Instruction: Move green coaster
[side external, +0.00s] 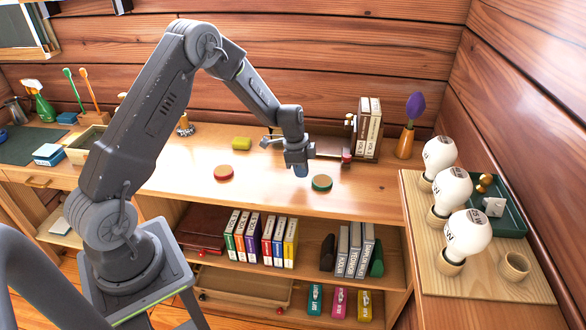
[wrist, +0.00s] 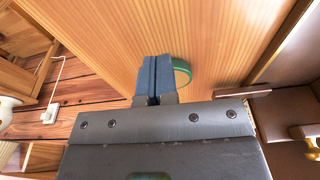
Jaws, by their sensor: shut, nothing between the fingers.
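The green coaster (side external: 322,183) is a round disc with a brownish top and a green rim, lying flat on the wooden desktop (side external: 265,190). In the wrist view the green coaster (wrist: 182,72) shows partly behind my fingers, just to their right. My gripper (side external: 301,172) is shut and empty, pointing down at the desk a little left of the coaster in the side view. In the wrist view the blue fingers of my gripper (wrist: 153,80) are pressed together. I cannot tell whether they touch the coaster.
Upright books (side external: 367,128) and a purple-topped item (side external: 410,124) stand at the back right. White bulbs (side external: 452,187) stand on a board at right. The front middle desktop is clear.

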